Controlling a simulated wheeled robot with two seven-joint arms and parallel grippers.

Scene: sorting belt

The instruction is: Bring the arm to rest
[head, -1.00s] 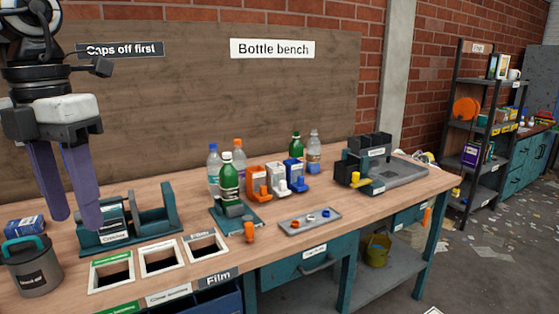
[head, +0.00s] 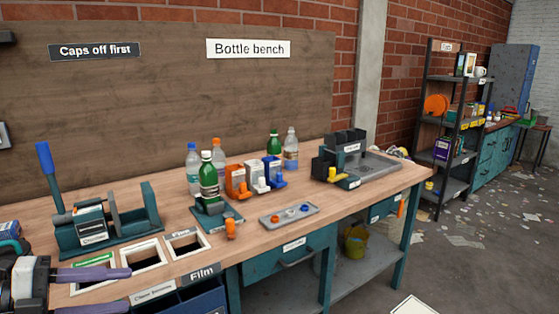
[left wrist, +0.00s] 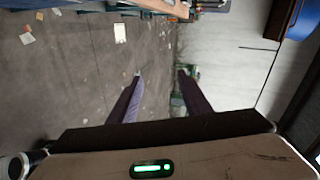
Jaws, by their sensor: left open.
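My left gripper (head: 127,290) is at the lower left of the head view, low at the bench's near left edge. Its two purple fingers point to the right, lie apart and hold nothing. In the left wrist view the open fingers (left wrist: 160,75) reach out over grey floor with scraps on it. Nothing is between them. My right gripper is in neither view.
The wooden bench (head: 350,206) carries a teal crusher (head: 92,222) with a blue handle, framed openings (head: 148,254), bottles including a green one (head: 209,178), and a grey tray (head: 289,215). Shelves (head: 448,125) stand at the right.

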